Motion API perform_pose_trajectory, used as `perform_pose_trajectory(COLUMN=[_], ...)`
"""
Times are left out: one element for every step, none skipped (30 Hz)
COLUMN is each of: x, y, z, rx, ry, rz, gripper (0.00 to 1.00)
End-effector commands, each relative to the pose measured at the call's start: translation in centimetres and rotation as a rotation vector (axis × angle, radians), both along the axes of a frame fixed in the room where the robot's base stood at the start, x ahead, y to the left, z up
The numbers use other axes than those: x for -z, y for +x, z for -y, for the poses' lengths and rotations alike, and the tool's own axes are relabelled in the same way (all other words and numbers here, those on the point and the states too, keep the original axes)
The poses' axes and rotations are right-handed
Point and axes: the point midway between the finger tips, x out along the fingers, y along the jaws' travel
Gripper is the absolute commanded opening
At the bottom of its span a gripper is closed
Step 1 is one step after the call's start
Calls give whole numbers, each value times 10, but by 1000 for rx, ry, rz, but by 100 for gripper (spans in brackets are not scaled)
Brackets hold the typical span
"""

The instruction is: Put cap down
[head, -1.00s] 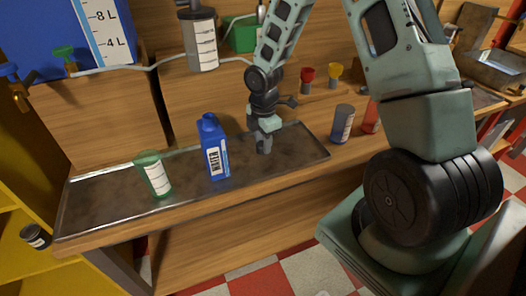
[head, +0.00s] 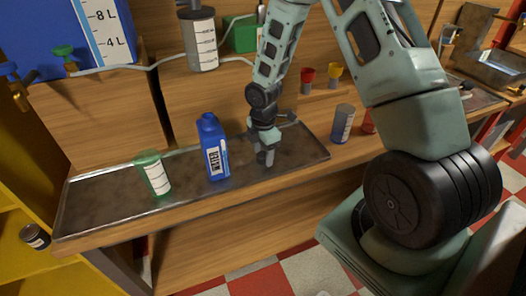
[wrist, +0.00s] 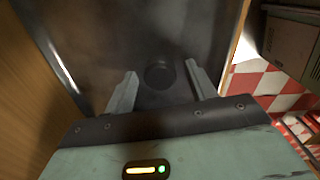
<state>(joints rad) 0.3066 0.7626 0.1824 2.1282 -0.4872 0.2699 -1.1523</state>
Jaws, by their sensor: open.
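A small dark round cap (wrist: 158,76) lies on the dark metal tray (wrist: 110,35), between and just past my fingertips in the wrist view. It is dim there, and I cannot make it out in the head view. My gripper (wrist: 161,70) is open, with its two fingers apart on either side of the cap and no visible contact. In the head view my gripper (head: 265,157) points down over the right part of the tray (head: 100,208), right of the blue bottle.
A grey canister (head: 342,124) stands right of the tray. The tray's left end is clear. The bench's front edge is close to my gripper.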

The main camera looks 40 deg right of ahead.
Motion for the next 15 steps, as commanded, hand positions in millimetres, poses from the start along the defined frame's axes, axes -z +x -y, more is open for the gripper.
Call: perform_pose_trajectory(x=[0, -1, -3, -5, -7, -12, -16, -21, -29, -35, -41, -50, -57, -64, -72], y=[0, 0, 0, 0, 0, 1, 1, 1, 1, 1, 1, 0, 0, 0, 0], z=[0, 0, 0, 0, 0, 1, 1, 1, 1, 1, 1, 1, 1, 1, 1], rx=[0, 0, 0, 0, 1, 2, 2, 2, 1, 2, 2, 3, 3, 3, 2], ry=[0, 0, 0, 0, 0, 0, 0, 0, -1, -2, -1, -1, -1, -1, -2], rz=[0, 0, 1, 1, 2, 3, 3, 4, 5, 6, 6, 6, 6, 6, 6], gripper=[56, 56, 56, 56, 56, 56, 56, 56, 56, 56, 56, 56, 56, 56, 56])
